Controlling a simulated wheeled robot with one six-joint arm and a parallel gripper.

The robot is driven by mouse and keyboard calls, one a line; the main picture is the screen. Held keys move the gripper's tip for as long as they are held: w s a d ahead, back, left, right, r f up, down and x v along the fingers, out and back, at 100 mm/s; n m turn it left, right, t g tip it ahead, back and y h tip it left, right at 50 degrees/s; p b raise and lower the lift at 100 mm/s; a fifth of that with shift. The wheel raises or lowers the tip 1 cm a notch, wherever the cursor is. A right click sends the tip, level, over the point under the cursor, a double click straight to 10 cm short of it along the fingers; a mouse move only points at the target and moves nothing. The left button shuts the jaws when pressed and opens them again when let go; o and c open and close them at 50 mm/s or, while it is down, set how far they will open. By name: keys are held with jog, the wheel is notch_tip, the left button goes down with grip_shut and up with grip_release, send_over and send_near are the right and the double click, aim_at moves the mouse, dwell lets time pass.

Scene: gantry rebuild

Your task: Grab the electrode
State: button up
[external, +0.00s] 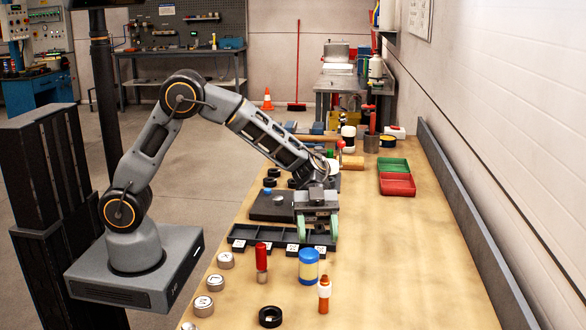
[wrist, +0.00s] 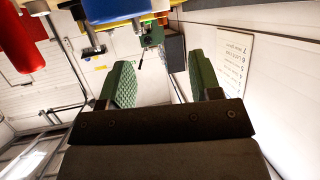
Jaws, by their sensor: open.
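My gripper (external: 317,234) is over the workbench in the external view, pointing down with its two green-padded fingers apart and nothing visible between them. In the wrist view the open fingers (wrist: 162,78) frame an empty gap. No object is clearly recognisable as the electrode. Parts of the bench behind the gripper and forearm are hidden.
A black compartment tray (external: 243,233) lies just under and left of the gripper. A blue-and-yellow cylinder (external: 308,268), a black ring (external: 270,316) and several silver round pieces (external: 204,306) stand nearer the camera.

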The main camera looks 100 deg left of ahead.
aim_at(325, 275)
jog(key=p+x, duration=0.1)
jog(key=x, duration=0.6)
jog(key=shift+d+f+p, duration=0.1)
jog(key=shift+d+p, duration=0.15)
jog(key=shift+p, duration=0.1)
jog(key=p+x, duration=0.2)
jog(key=x, duration=0.2)
jog(key=shift+w, duration=0.2)
jog(key=shift+w+d+f+p, duration=0.1)
jog(key=shift+d+f+p, duration=0.2)
jog(key=shift+d, duration=0.2)
jog(key=shift+r, duration=0.1)
grip_shut()
